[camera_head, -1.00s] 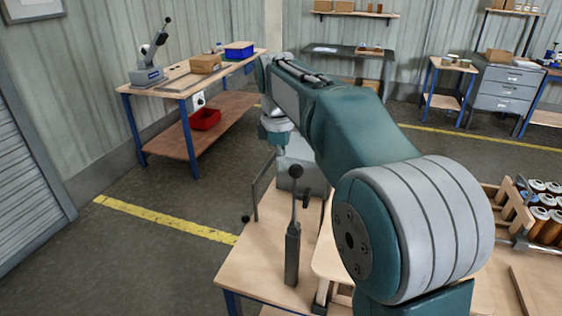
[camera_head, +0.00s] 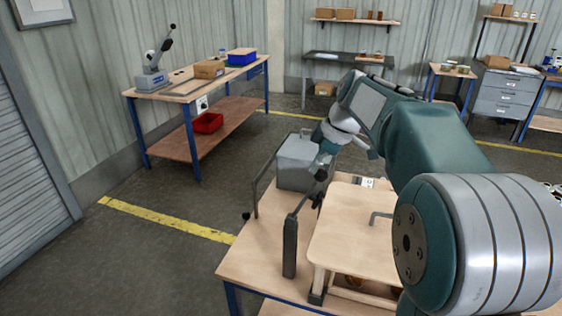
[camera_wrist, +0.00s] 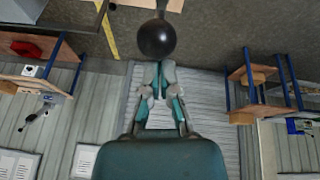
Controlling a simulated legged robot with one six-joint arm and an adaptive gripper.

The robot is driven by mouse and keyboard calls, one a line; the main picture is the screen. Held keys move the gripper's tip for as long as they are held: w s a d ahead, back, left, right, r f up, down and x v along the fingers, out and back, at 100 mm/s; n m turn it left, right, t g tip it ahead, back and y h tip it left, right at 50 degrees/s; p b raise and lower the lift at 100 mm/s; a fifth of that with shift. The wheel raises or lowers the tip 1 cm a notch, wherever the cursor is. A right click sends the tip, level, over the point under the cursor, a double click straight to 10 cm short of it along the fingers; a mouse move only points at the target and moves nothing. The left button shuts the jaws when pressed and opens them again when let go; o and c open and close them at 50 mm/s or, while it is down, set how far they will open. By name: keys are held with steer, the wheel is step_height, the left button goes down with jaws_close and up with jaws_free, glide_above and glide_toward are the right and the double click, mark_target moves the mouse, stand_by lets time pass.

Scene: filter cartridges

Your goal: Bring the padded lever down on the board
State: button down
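The lever (camera_head: 299,204) rises from a dark upright post (camera_head: 290,248) on the near bench. Its rod leans up and to the right toward a dark ball knob (camera_head: 321,174). A small dark piece, perhaps the pad, shows just below the knob, left of and above the raised wooden board (camera_head: 350,235). My gripper (camera_head: 324,162) is at the knob. In the wrist view the black knob (camera_wrist: 156,38) lies just beyond the fingertips (camera_wrist: 161,66), which are close together. I cannot tell whether they touch it.
A grey box (camera_head: 300,162) stands behind the lever, with a thin bent bar (camera_head: 256,195) to its left. A grey hooked handle (camera_head: 380,214) is on the board. My arm hides the bench's right side. Open floor lies left of the bench.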

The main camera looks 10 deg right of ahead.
steer(key=s+d+f+t+y, duration=0.1)
steer(key=s+d+f+y, duration=0.1)
steer(key=d+f, duration=0.2)
steer(key=s+d+f+t+y, duration=0.1)
steer(key=s+d+f+y, duration=0.1)
steer(key=d+f, duration=0.2)
steer(key=s+d+f+t+y, duration=0.1)
steer(key=s+d+f+y, duration=0.1)
steer(key=f, duration=0.5)
steer(key=shift+s+d+f+t, duration=0.15)
steer(key=shift+s+d, duration=0.1)
steer(key=shift+d, duration=0.3)
steer(key=shift+s+d+f+t, duration=0.15)
steer(key=shift+s+d, duration=0.05)
steer(key=shift+d, duration=0.35)
steer(key=shift+s+d+f, duration=0.1)
steer(key=shift+f, duration=0.4)
steer(key=shift+s+d+f, duration=0.1)
steer(key=shift+f, duration=0.4)
steer(key=shift+a, duration=0.1)
